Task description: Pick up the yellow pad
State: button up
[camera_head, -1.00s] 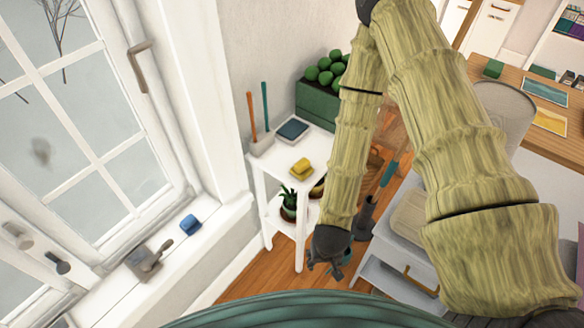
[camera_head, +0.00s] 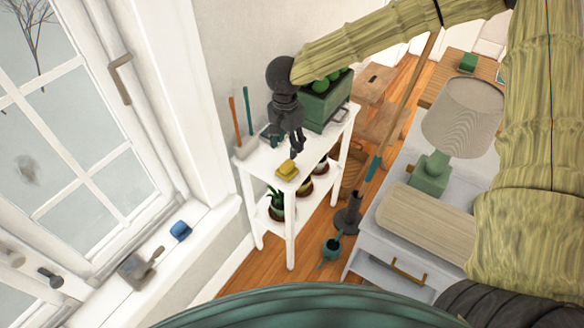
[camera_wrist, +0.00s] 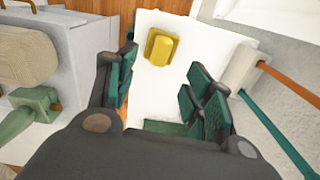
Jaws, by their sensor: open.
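The yellow pad (camera_head: 287,170) lies on the white top of a small shelf stand (camera_head: 263,174), near its front corner. In the wrist view the yellow pad (camera_wrist: 160,47) shows whole, with a raised block on a flat base, ahead of the fingers. My gripper (camera_head: 292,146) hangs above the stand top, just behind the pad in the head view. In the wrist view my gripper (camera_wrist: 163,95) is open and empty, with its fingers spread to either side and the pad beyond the gap between them.
A green crate of green round things (camera_head: 325,108) stands at the back of the stand. A holder with orange and teal sticks (camera_head: 243,142) is at the left edge. A grey cabinet with a lamp (camera_head: 455,125) stands to the right.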

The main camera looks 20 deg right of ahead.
send_over(287, 164)
jog(key=f, duration=0.4)
jog(key=shift+d+f+p, duration=0.2)
jog(key=shift+f+p, duration=0.05)
jog(key=shift+p, duration=0.05)
jog(key=shift+a+f+p, duration=0.15)
jog(key=shift+f+p, duration=0.5)
jog(key=shift+f, duration=2.05)
jog(key=c, duration=0.9)
